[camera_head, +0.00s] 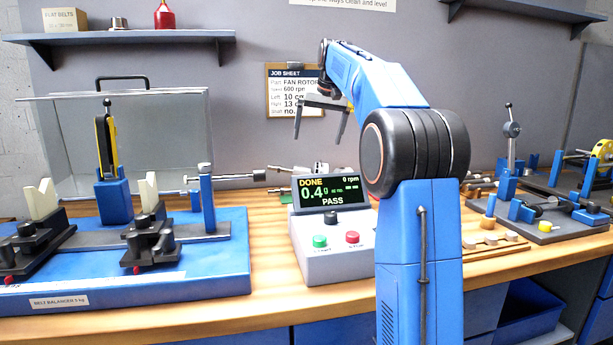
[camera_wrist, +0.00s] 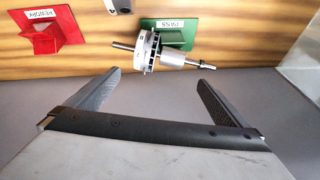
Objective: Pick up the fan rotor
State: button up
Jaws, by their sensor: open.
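The fan rotor (camera_wrist: 146,48) shows in the wrist view as a silver hub with dark slots and a thin shaft out of both ends. It lies at a slight tilt on the green stand labelled PASS (camera_wrist: 175,24). In the head view, a small part of what looks like the rotor (camera_head: 297,170) shows behind the display box. My gripper (camera_head: 317,138) is raised above and behind the display box, fingers pointing down. In the wrist view my gripper (camera_wrist: 157,77) is open and empty, with the rotor beyond the fingertips and apart from them.
A red stand (camera_wrist: 47,34) is beside the green one. The display box (camera_head: 331,264) reads DONE, 0.4 g, PASS. The blue belt balancer (camera_head: 215,281) with a clear shield (camera_head: 165,130) is at left. Other fixtures (camera_head: 545,215) are at right. A job sheet (camera_head: 292,92) hangs on the wall.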

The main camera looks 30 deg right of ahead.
jog(key=x, duration=1.2)
jog(key=shift+f, duration=0.1)
jog(key=shift+s, duration=0.1)
jog(key=c, duration=1.2)
notch_tip(320, 180, up, 18)
jog(key=shift+r, duration=0.1)
